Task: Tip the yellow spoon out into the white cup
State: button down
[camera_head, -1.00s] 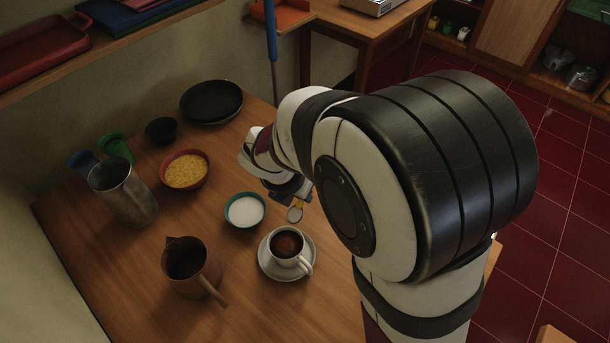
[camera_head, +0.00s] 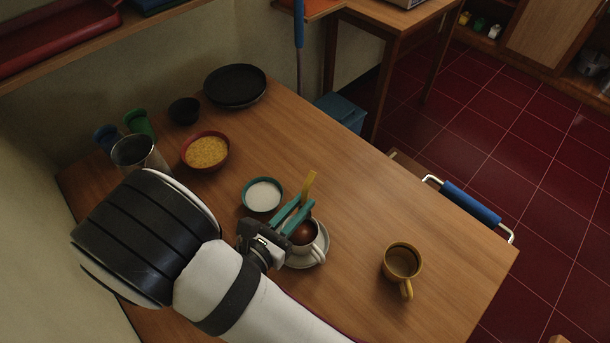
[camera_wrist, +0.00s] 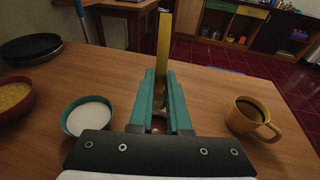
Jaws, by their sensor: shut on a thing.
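My gripper (camera_head: 297,216), with teal fingers, is shut on the yellow spoon (camera_head: 308,186). The spoon's handle rises above the fingers; it also shows upright in the wrist view (camera_wrist: 164,48). In the wrist view only a little of the cup shows between the fingers.
A teal bowl of white grains (camera_head: 263,195) is just behind the cup. A yellow mug of dark liquid (camera_head: 403,262) stands to the right. A red bowl of yellow grains (camera_head: 205,151), a black pan (camera_head: 235,86) and a metal pitcher (camera_head: 139,151) stand farther left. The table's right side is mostly clear.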

jog(key=t+h, duration=0.1)
jog(key=s+a+t, duration=0.1)
jog(key=shift+s+f+t+h, duration=0.25)
jog(key=shift+f+t+h, duration=0.1)
jog(key=shift+t+h, duration=0.05)
jog(key=shift+s+a+f+t+h, duration=0.25)
jog(key=shift+s+f+t+h, duration=0.15)
jog(key=shift+t+h, duration=0.4)
jog(key=shift+s+a+f+t+h, duration=0.35)
jog(key=shift+t+h, duration=0.25)
jog(key=shift+t, duration=0.4)
jog(key=shift+s, duration=0.1)
jog(key=shift+r, duration=0.1)
jog(key=shift+w+d+r+g+y, duration=0.25)
jog(key=shift+w+r+g+y, duration=0.3)
jog(key=shift+g, duration=0.35)
jog(key=w+g+y, duration=0.1)
jog(key=g, duration=0.1)
jog(key=d+r+g+y, duration=0.1)
jog(key=w+d+g+y, duration=0.1)
jog(key=g+y, duration=0.1)
jog(key=shift+w+d+r+g, duration=0.2)
jog(key=shift+w+r+g, duration=0.05)
jog(key=shift+w+g, duration=0.05)
jog(key=w+d+g+y, duration=0.5)
jog(key=w+g+y, duration=0.3)
jog(key=g, duration=0.4)
